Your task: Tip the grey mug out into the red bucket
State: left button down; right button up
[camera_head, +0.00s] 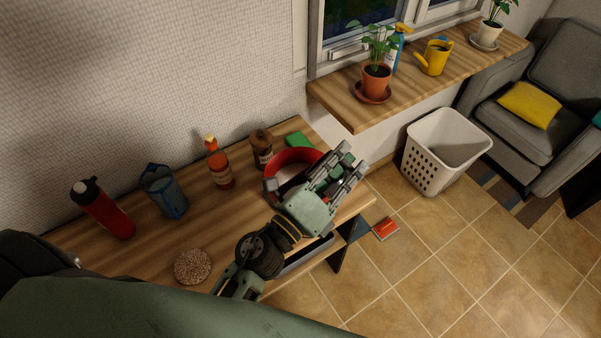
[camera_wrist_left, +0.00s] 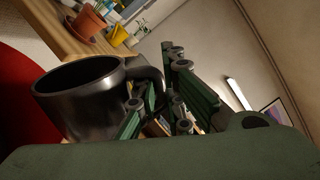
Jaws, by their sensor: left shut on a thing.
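The red bucket (camera_head: 272,184) stands on the wooden table in the head view, partly covered by my left gripper (camera_head: 338,175), which is over its right side. In the left wrist view, the dark grey mug (camera_wrist_left: 78,98) is beside the fingers of my left gripper (camera_wrist_left: 160,98), which are shut on its handle. A red surface, likely the bucket (camera_wrist_left: 22,112), shows behind the mug at the left. My right gripper is not in view.
The wooden table (camera_head: 140,262) also bears a red bottle (camera_head: 103,208), a blue pitcher (camera_head: 165,190), an orange-capped bottle (camera_head: 221,170), a brown jar (camera_head: 262,149), a green sponge (camera_head: 299,140) and a round speckled mat (camera_head: 193,266). A windowsill (camera_head: 335,104) juts out behind; a white basket (camera_head: 440,150) stands on the floor.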

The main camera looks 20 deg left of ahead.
aim_at(312, 168)
pick_arm(q)
jog(key=shift+w+a+n, duration=0.1)
jog(key=shift+a+n, duration=0.15)
jog(key=shift+n, duration=0.15)
jog(key=shift+w+a+r+n+t+p, duration=0.2)
jog(key=shift+a+r+n+t+p, duration=0.3)
jog(key=shift+n, duration=0.5)
jog(key=shift+a+y, duration=0.15)
jog(key=shift+y, duration=0.25)
jog(key=shift+w+a+n, duration=0.15)
jog(key=shift+a+n, duration=0.15)
jog(key=shift+a, duration=0.15)
jog(key=shift+w+a+f+n, duration=0.15)
jog(key=shift+a+n, duration=0.2)
jog(key=shift+a, duration=0.15)
jog(key=shift+w+a+f+n, duration=0.1)
jog(key=shift+w+a+n, duration=0.05)
jog(key=shift+a+n, duration=0.3)
jog(key=shift+w+a+f+n+y+b, duration=0.15)
jog(key=shift+a+f+n+y+b, duration=0.1)
jog(key=shift+a+n, duration=0.2)
jog(key=shift+w+a+f+n+y+b, duration=0.1)
jog(key=shift+a+f+n+y, duration=0.15)
jog(key=shift+n, duration=0.3)
